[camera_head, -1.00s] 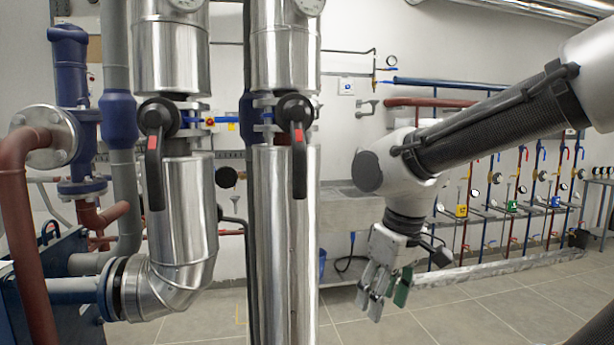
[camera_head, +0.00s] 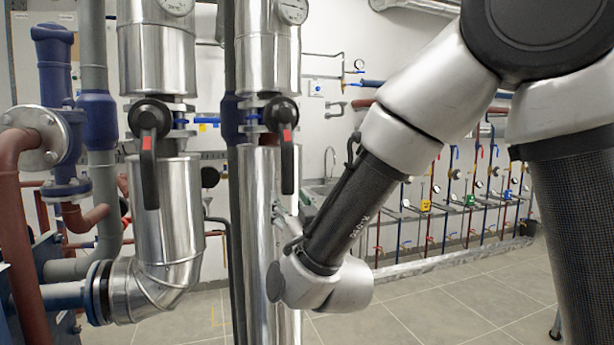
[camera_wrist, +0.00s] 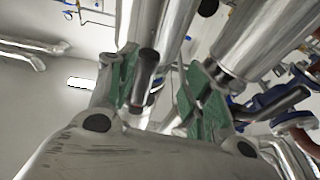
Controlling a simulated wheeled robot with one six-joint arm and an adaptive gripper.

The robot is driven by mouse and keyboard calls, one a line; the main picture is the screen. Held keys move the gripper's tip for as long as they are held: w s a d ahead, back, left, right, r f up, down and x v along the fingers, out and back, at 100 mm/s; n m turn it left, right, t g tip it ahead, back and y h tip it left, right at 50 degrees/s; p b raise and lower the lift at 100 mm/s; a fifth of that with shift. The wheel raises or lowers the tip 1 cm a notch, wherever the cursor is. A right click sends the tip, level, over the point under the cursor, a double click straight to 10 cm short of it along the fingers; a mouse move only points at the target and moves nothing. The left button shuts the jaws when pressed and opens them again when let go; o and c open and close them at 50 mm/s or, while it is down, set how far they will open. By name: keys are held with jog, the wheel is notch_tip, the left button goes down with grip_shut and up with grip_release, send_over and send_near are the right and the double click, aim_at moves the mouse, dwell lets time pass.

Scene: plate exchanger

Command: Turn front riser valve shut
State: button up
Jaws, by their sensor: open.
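Two black lever handles with red marks hang down on the silver risers in the head view: the left lever (camera_head: 149,165) and the right lever (camera_head: 287,160). I cannot tell from the frames which of them is called the front one. My gripper (camera_wrist: 163,88) is open in the wrist view, its green-padded fingers spread. A dark lever end (camera_wrist: 145,72) shows between the fingers, apparently the right lever, with no clear contact. The other lever (camera_wrist: 276,105) is to the right of the fingers. In the head view my gripper is mostly hidden by my arm.
The left riser (camera_head: 160,225) and right riser (camera_head: 258,205) stand close together. Blue and red-brown pipework (camera_head: 58,120) is at the far left. A sink (camera_head: 318,186) and wall pipes are behind my arm.

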aim_at(289, 177)
jog(key=shift+t+h, duration=0.3)
jog(key=shift+t, duration=0.6)
jog(key=w+r, duration=0.5)
jog(key=w, duration=0.1)
jog(key=shift+w+a+r, duration=0.25)
jog(key=shift+r, duration=0.15)
grip_shut()
